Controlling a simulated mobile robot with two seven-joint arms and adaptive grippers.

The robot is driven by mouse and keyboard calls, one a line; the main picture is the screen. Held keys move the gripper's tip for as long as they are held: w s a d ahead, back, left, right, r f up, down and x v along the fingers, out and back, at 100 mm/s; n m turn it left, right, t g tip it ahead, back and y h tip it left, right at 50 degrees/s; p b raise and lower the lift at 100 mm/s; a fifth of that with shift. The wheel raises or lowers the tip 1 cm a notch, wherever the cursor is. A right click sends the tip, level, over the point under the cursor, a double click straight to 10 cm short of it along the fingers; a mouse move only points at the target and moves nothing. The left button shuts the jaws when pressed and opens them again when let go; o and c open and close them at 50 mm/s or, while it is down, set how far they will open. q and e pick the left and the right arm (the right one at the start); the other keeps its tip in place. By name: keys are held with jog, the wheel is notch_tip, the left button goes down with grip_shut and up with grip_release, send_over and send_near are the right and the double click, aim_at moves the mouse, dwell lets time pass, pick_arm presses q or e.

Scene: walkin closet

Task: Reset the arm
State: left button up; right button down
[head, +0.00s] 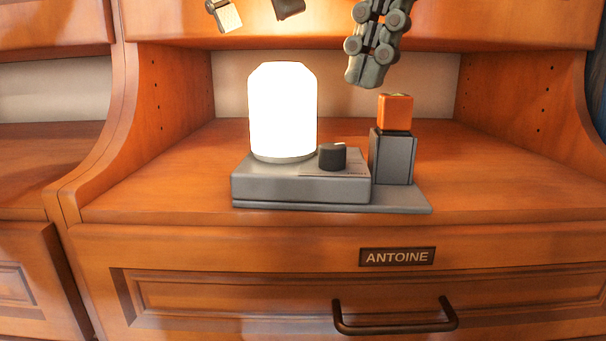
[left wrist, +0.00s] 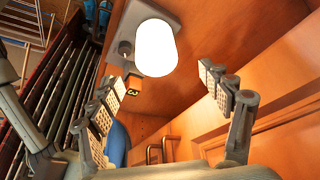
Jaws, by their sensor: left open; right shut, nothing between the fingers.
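My left gripper (head: 256,12) is at the top edge of the head view, its two fingertips apart with nothing between them, above the lamp. In the left wrist view the open fingers (left wrist: 165,98) also show, empty. My right gripper (head: 369,72) hangs down at the top right of centre, its fingers together and empty, just above and left of the orange cube (head: 395,112). No contact with the cube is clear. Most of both arms is outside the head view.
A glowing white lamp (head: 283,110) stands on a grey base (head: 300,188) with a black knob (head: 332,156). The cube sits on a dark grey block (head: 398,160). The wooden shelf (head: 510,185) is bare on both sides. Below is a drawer labelled ANTOINE (head: 397,257) with a handle (head: 395,327).

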dwell(0.4)
pick_arm(q)
jog(key=x, duration=1.1)
jog(key=shift+f, duration=0.2)
